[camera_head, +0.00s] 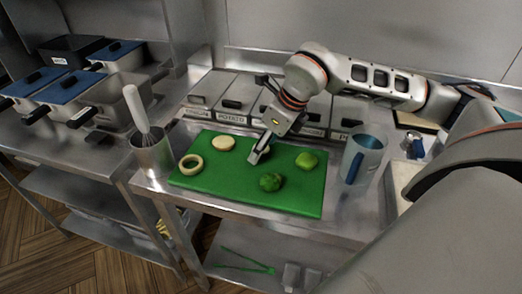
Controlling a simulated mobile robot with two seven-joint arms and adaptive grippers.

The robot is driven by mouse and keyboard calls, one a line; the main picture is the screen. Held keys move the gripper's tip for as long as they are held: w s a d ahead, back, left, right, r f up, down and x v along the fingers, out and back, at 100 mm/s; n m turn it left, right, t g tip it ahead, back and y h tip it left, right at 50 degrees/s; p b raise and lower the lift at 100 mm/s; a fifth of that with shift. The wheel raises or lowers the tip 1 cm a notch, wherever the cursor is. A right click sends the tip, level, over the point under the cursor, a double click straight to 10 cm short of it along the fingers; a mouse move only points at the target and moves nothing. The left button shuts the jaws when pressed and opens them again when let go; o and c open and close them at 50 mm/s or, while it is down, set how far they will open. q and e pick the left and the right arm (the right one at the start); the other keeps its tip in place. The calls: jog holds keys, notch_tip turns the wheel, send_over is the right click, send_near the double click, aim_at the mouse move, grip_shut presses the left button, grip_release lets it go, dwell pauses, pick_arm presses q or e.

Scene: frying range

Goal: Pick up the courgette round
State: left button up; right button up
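On a green cutting board (232,190) lie a pale flat disc (222,143), a pale ring-shaped piece (191,164), a dark green rough lump (270,182) and a lighter green roundish piece (307,161). I cannot tell for certain which is the courgette round; the disc is one round slice. My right gripper (258,156) points down over the board's middle, right of the disc and above the dark green lump in the picture. Its fingers look close together, but their gap and anything between them cannot be made out. My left gripper is not in view.
A metal pot (153,160) with a whisk (138,110) stands left of the board. A clear bluish container (362,158) stands right of it. Lidded metal bins (203,91) line the back. Fryers with baskets (125,100) are at left. Bare board lies around the pieces.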

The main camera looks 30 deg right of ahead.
jog(key=shift+f, duration=0.1)
jog(key=c, duration=0.9)
